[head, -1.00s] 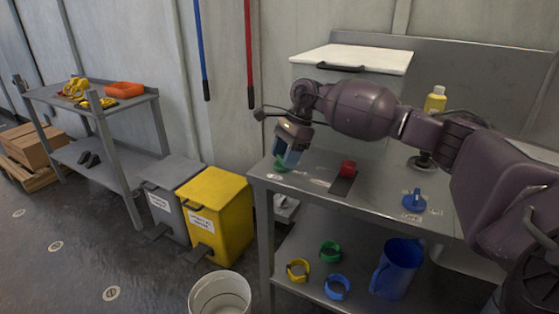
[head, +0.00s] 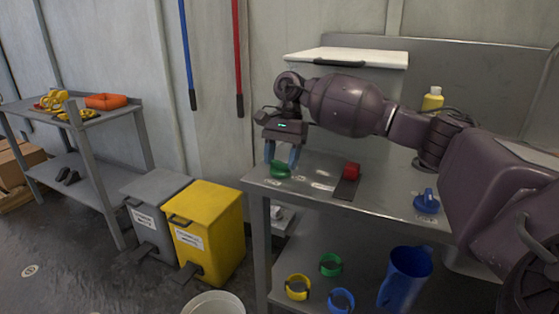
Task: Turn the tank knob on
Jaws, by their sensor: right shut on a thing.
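A green knob (head: 281,170) sits on the left end of the metal table top (head: 318,172). My right gripper (head: 281,158) points down over it, with its two blue fingers on either side and shut on it. A red knob (head: 351,171) sits on a dark plate further right. A blue knob (head: 427,202) with a raised grip sits nearer the right side. The small labels beside the knobs are too small to read, so I cannot tell which one is the tank knob. My left gripper is not in view.
A yellow bottle (head: 432,99) stands behind my right arm. A blue pitcher (head: 405,278) and coloured rings (head: 331,264) are on the lower shelf. A yellow bin (head: 207,225), a grey bin (head: 152,212) and a white bucket (head: 214,303) stand left of the table.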

